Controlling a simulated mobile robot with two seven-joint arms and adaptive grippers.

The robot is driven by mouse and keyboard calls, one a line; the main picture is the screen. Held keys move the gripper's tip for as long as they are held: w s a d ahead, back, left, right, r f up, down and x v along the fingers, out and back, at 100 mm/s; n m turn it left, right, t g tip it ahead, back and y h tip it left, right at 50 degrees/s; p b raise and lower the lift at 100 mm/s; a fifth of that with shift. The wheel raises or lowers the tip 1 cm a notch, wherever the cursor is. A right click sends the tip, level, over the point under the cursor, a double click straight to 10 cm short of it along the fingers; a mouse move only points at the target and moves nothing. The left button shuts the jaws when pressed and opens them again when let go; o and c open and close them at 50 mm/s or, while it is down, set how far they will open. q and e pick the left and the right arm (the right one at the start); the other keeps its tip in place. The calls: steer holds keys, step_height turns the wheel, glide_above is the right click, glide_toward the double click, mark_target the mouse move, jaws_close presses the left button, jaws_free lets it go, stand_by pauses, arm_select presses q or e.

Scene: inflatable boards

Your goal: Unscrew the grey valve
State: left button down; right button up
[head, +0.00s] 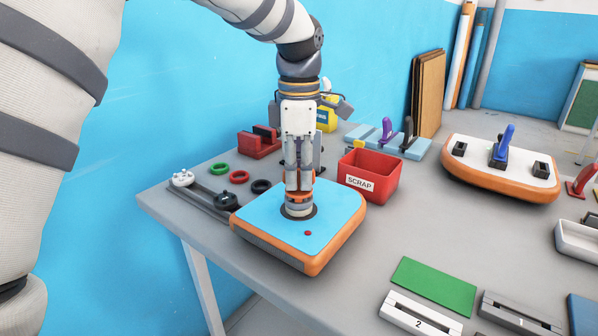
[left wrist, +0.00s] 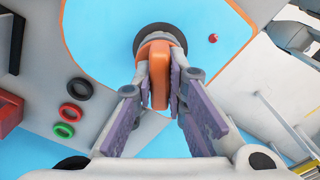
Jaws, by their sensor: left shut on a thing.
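The blue-topped inflatable board with orange sides (head: 268,232) lies flat on the grey table. The grey valve (head: 299,211) sits in its top in a dark round ring. In the left wrist view the valve's orange upright tab (left wrist: 158,72) stands in front of that dark ring (left wrist: 178,36). My left gripper (head: 299,194) points straight down over the board. In the left wrist view its fingers (left wrist: 160,88) are shut on the tab from both sides. The fingers hide part of the valve. A small red dot (head: 307,233) is on the board's top. My right gripper is not in view.
A red SCRAP bin (head: 371,178) stands close behind the board. Green (head: 219,169), red (head: 239,177) and black (head: 262,186) rings lie behind left, near a dark tool (head: 226,201). A white-topped board (head: 500,168) and green panel (head: 433,286) are to the right.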

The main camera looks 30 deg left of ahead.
arm_select(q)
steer(key=shift+a+n, duration=0.1)
steer(key=shift+n, duration=0.7)
steer(key=n, duration=0.8)
steer(key=shift+f, duration=0.1)
steer(key=n, duration=0.4)
steer(key=shift+f+n, duration=0.15)
steer(key=shift+n, duration=0.45)
steer(key=shift+f+n, duration=0.1)
steer(key=shift+n, duration=0.3)
steer(key=shift+n+b, duration=0.65)
steer(key=shift+n, duration=0.05)
steer(key=shift+s, duration=0.1)
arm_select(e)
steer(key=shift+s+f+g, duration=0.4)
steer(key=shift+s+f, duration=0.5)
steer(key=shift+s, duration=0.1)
